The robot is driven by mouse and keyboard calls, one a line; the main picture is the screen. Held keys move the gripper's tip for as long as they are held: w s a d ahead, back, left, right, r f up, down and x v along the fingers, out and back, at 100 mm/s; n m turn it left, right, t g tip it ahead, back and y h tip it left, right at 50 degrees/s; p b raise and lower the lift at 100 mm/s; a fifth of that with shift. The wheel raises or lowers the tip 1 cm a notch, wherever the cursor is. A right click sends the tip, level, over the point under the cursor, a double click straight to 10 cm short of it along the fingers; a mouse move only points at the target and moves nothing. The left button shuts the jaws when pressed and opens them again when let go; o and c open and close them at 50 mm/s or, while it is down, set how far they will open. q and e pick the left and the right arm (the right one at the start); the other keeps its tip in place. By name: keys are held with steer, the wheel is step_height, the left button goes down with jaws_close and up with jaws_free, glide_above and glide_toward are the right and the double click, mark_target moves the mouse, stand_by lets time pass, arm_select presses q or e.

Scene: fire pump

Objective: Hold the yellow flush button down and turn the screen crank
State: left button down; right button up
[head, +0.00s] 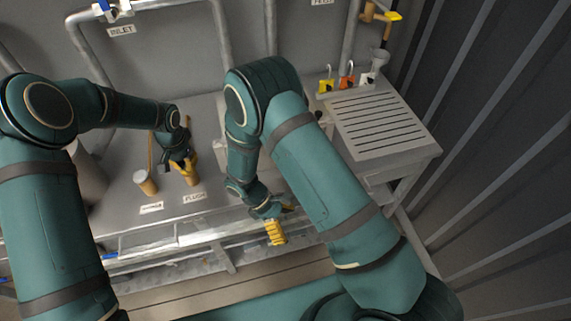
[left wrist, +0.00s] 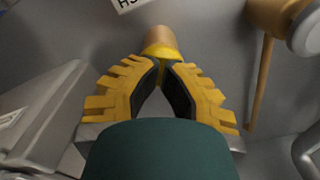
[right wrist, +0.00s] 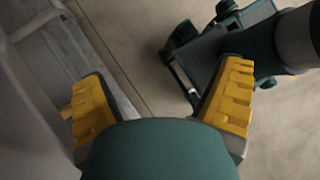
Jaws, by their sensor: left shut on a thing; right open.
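The yellow flush button (left wrist: 163,51) sits on a tan post (left wrist: 160,37) in the left wrist view. In the head view its post (head: 192,180) stands behind the FLUSH label. My left gripper (head: 188,160) is shut on the button, which its fingers partly hide. A tan cylinder with a pale cap (head: 146,182) and a thin tan rod (head: 151,150), which looks like the screen crank, is just left of it. The crank also shows at the upper right of the left wrist view (left wrist: 262,85). My right gripper (head: 275,228) is open and empty, in front of the bench edge.
The grey bench (head: 120,195) has a rail (head: 170,245) along its front. Pipes (head: 215,40) rise behind, near an INLET label (head: 121,30). My right arm covers the bench's middle.

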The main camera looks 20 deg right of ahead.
steer(key=w+a+r+n+t+h, duration=0.4)
steer(key=w+a+r+t+h, duration=0.2)
steer(key=w+a+r+h, duration=0.45)
steer(key=shift+h, duration=0.75)
steer(key=d, duration=0.4)
steer(key=d+r, duration=0.1)
steer(key=d, duration=0.4)
steer(key=w+d+r, duration=0.1)
steer(key=d, duration=0.3)
steer(key=shift+d, duration=0.4)
steer(key=shift+c, duration=0.2)
